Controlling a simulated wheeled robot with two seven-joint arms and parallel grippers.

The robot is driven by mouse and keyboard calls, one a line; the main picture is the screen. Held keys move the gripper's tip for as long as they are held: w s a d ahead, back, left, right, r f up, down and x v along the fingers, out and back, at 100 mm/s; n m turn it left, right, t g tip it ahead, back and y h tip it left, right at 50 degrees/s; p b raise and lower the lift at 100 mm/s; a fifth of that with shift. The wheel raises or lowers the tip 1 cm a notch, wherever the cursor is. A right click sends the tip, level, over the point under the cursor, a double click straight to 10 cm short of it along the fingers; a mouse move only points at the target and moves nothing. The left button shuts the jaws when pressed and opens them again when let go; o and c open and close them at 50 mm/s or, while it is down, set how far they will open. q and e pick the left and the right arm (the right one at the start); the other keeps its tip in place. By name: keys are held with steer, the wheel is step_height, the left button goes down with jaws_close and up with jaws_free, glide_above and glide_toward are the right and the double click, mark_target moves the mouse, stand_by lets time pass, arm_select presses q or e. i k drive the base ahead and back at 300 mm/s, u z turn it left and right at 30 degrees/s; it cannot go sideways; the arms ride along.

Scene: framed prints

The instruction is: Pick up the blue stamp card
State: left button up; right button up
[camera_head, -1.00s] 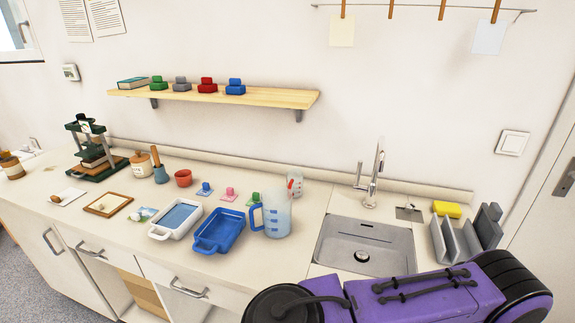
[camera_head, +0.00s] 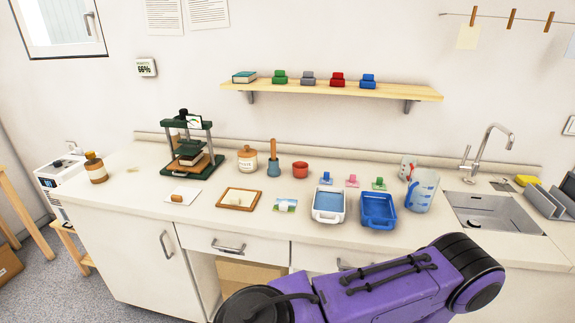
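A small blue piece (camera_head: 326,178), which looks like the blue stamp card, is at the back of the counter (camera_head: 450,240). It has a darker blue upright part on a paler flat base. A similar pink piece (camera_head: 352,181) and a green piece (camera_head: 379,184) stand in a row to its right. A white tray (camera_head: 328,219) with blue content is just in front of it. A larger blue block (camera_head: 368,81) sits on the wall shelf. A purple link of my arm crosses the bottom of the view. Neither of my grippers shows.
A blue tray (camera_head: 378,224) and a measuring jug (camera_head: 422,191) stand right of the white tray. A sink (camera_head: 490,212) is at the right.

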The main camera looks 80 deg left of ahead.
mark_target(326, 180)
steer(key=k, duration=0.4)
steer(key=u, duration=0.85)
